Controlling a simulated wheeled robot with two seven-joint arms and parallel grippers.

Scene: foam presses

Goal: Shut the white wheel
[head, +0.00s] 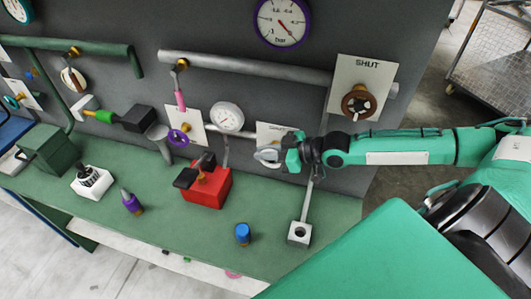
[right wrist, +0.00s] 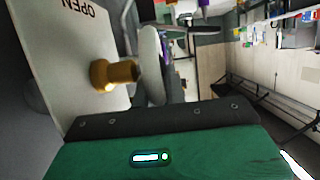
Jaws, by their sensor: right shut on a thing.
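The white wheel (head: 266,155) stands out from a pale plate (head: 270,132) on the grey panel, right of the middle in the head view. In the right wrist view the white wheel (right wrist: 151,65) shows edge-on, on a brass stem (right wrist: 114,74). The plate (right wrist: 88,45) there reads OPEN, upside down. My right gripper (head: 282,155) comes in from the right and is shut on the white wheel's rim. In the right wrist view its dark jaw edge (right wrist: 165,118) lies by the rim, and the grip itself is partly hidden. My left gripper is not in view.
A brown wheel (head: 358,102) on a plate marked SHUT is above right. A purple wheel (head: 179,135), a white gauge (head: 227,117) and a red box (head: 206,187) stand to the left. A blue knob (head: 242,233) and a grey block (head: 299,233) are on the green bench.

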